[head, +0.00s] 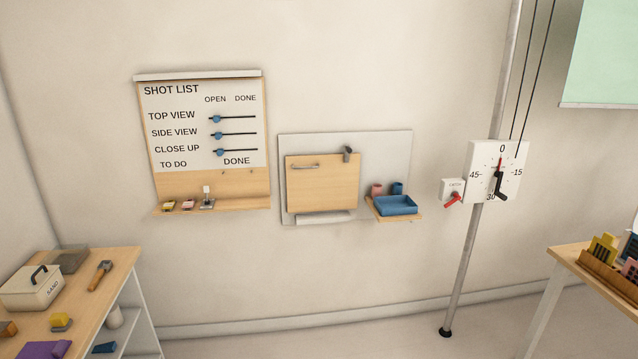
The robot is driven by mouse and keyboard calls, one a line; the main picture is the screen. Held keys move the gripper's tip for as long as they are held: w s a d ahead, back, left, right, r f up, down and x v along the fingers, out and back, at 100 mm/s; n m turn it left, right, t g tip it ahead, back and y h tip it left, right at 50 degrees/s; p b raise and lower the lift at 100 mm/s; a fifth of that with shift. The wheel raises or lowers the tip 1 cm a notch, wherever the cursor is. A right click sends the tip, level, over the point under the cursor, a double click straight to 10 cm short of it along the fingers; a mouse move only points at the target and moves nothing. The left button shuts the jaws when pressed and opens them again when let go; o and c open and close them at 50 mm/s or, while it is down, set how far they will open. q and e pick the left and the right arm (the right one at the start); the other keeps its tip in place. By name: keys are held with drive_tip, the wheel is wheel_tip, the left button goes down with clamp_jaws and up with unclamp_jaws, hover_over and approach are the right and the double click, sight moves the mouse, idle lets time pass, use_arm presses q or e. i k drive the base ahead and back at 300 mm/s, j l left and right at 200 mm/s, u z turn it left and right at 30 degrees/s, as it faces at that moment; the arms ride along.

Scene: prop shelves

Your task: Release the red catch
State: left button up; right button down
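The red catch (453,200) is a small red lever on a white box (453,187) labelled "CATCH". The lever slants down to the left from the box's lower front. The box sits just left of a white dial plate (484,190), in front of the wall near a grey pole (479,230). The dial has numbers, a red pointer near 0 and a black crank handle (499,187). Neither of my grippers shows in the head view, and nothing touches the catch.
A small wall shelf with a blue tray (397,205) stands out left of the catch. A wooden panel (335,183) and a shot list board (203,130) hang further left. Tables with props stand at lower left (95,280) and right (566,258). The floor between them looks clear.

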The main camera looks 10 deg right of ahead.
sight(456, 197)
drive_tip(key=i+l+z, duration=0.15)
drive_tip(key=i+z, duration=0.15)
drive_tip(key=i, duration=0.4)
drive_tip(key=i+z, duration=0.35)
drive_tip(key=i, duration=0.35)
drive_tip(key=i+l+u, duration=0.3)
drive_tip(key=i+l, duration=0.15)
drive_tip(key=i+l+u, duration=0.25)
drive_tip(key=i+l, duration=0.3)
drive_tip(key=i, duration=0.1)
